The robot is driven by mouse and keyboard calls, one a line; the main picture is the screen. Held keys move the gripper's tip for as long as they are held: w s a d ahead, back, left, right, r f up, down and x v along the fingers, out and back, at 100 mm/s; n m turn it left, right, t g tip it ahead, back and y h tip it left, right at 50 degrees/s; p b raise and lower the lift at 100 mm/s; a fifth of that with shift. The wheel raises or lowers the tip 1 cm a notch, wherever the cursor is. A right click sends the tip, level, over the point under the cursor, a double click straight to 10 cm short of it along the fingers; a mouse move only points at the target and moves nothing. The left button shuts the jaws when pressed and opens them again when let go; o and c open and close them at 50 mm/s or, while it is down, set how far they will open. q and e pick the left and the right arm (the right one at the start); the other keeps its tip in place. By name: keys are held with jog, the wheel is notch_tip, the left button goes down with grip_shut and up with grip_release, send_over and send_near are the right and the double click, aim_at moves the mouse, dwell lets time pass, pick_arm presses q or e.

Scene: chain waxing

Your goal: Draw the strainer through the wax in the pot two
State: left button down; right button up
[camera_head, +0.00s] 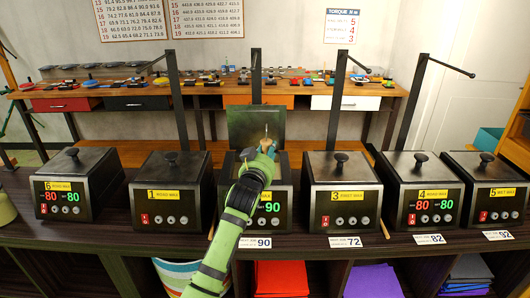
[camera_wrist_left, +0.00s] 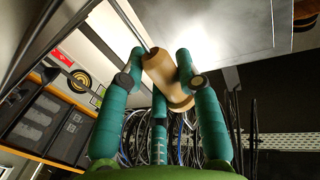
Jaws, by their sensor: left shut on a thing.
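Pot two (camera_head: 283,195) is the third of the row of black heaters in the head view and reads 90. Its square lid (camera_head: 241,118) stands raised at the back. My left gripper (camera_head: 266,146) is over this pot, its green arm coming up from below and covering part of the front. In the left wrist view my left gripper (camera_wrist_left: 160,78) has its teal fingers shut around a tan wooden handle (camera_wrist_left: 168,82) with a thin metal rod running from it. The strainer's mesh end and the wax are hidden. My right gripper is not in view.
Closed pots stand either side, among them pot one (camera_head: 172,195) and pot three (camera_head: 341,195), with black knobs on their lids. Tall black posts (camera_head: 178,100) with side arms rise behind the pots. A wooden bench (camera_head: 300,89) with tools is at the back.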

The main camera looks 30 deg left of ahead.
pick_arm(q)
jog(key=shift+s+a+p, duration=0.3)
jog(key=shift+a+p, duration=0.25)
jog(key=shift+a, duration=0.1)
jog(key=shift+s+a+p, duration=0.35)
jog(key=shift+s+a, duration=0.25)
jog(key=shift+a, duration=0.4)
jog(key=shift+s+a+p, duration=0.35)
jog(key=shift+s+a, duration=0.25)
jog(key=shift+a, duration=0.35)
